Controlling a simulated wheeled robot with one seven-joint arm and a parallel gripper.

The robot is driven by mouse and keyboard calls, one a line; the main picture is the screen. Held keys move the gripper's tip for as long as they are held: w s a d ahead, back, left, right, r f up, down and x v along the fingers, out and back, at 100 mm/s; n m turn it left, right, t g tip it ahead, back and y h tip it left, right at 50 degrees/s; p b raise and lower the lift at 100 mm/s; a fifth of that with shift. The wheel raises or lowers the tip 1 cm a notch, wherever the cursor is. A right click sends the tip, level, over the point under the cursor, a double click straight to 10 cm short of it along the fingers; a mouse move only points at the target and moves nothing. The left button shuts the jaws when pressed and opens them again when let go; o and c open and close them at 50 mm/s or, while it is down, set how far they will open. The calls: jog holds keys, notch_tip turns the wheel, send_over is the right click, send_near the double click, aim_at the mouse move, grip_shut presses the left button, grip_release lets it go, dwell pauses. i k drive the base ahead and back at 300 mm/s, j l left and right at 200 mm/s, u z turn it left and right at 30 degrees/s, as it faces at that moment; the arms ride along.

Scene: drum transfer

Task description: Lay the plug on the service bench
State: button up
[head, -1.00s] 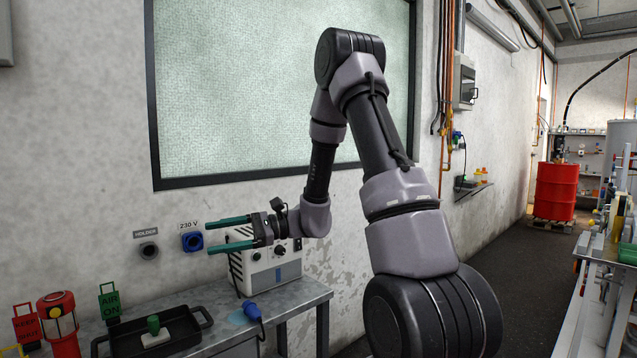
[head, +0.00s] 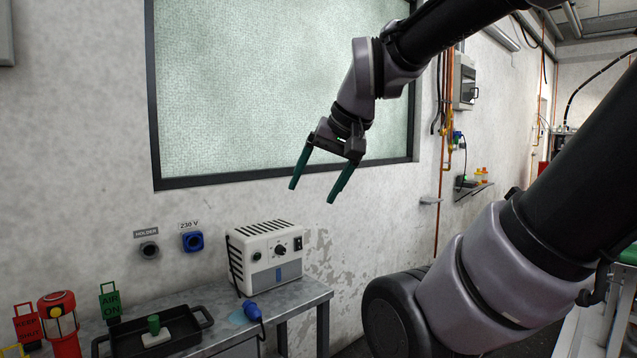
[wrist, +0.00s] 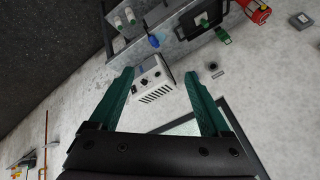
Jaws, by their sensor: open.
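The blue plug (head: 252,311) lies on the grey metal service bench (head: 302,297), at its front edge near a light blue patch. It also shows in the wrist view (wrist: 154,41), beyond the fingertips. My gripper (head: 317,193) is open and empty, high above the bench in front of the wall, its green fingers pointing down. In the wrist view my gripper's fingers (wrist: 159,82) are spread wide with nothing between them. The blue 230 V socket (head: 192,241) and the holder (head: 149,250) on the wall are both empty.
A white box with knobs (head: 265,255) stands on the bench behind the plug. A black tray (head: 192,338) with a green-handled piece (head: 154,326) sits left of it. A red lantern (head: 60,322) and green AIR ON tag (head: 110,302) stand further left.

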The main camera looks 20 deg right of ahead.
aim_at(199, 304)
jog(key=j+z, duration=0.1)
jog(key=z, duration=0.4)
jog(key=i+j+z, duration=0.1)
jog(key=j+z, duration=0.2)
jog(key=j, duration=0.4)
jog(key=j+z, duration=0.35)
jog(key=j, duration=0.35)
jog(key=k+j, duration=0.1)
jog(key=j, duration=1.05)
